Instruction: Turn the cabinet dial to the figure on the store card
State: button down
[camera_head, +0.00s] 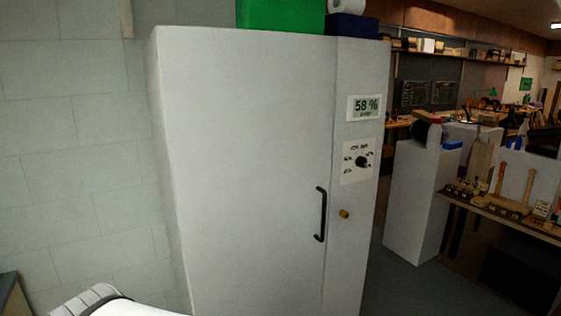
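A tall white cabinet (245,150) stands in front of me. Its right-hand panel has a small display (364,107) that reads 58 %. Below it, a black dial (362,162) sits on a white plate with marks around it; the figures are too small to read. A black bar handle (320,214) is on the door, and a wooden knob (344,213) is on the panel to its right. I cannot make out a store card in this view. My gripper is not in view; a white part of my own body shows at the bottom left.
A green box (280,16), a dark blue box (352,26) and a white roll (348,5) sit on top of the cabinet. To the right are a lower white cabinet (415,205) and a bench with wooden parts (500,210). Grey floor (385,275) shows between.

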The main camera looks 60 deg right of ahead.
aim_at(360, 161)
jog(key=z, duration=2.25)
jog(key=k, duration=0.45)
jog(key=z, duration=1)
jog(key=i, duration=1.4)
jog(key=u, duration=0.5)
